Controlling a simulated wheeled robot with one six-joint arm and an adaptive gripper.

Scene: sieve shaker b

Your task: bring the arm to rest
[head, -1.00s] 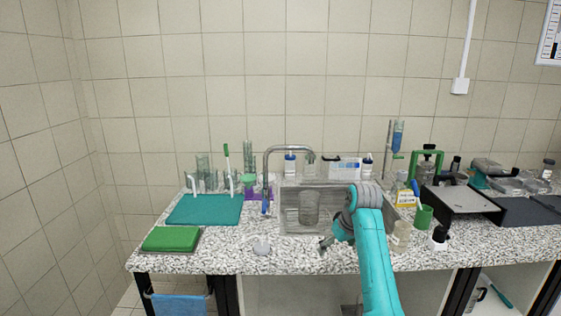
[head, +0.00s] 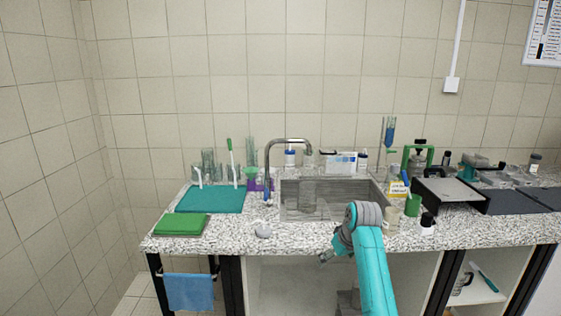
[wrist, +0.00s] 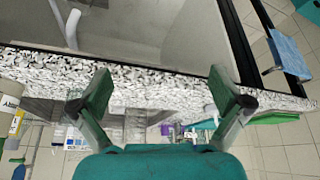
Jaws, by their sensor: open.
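My arm, teal with a grey joint, rises at the lower right of the middle in the head view. My gripper (head: 326,256) is at its left end, in front of the counter's front edge, small and partly hidden by the arm. In the wrist view my gripper (wrist: 160,103) shows two green fingers spread apart with nothing between them. The speckled counter (wrist: 150,85) crosses behind the fingers in that view. I see no contact between the fingers and the counter.
The sink (head: 335,207) with a tap (head: 288,143) is behind the arm. A blue towel (head: 188,292) hangs below. A black-and-grey device (head: 449,192) stands right. Open shelf space lies under the counter.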

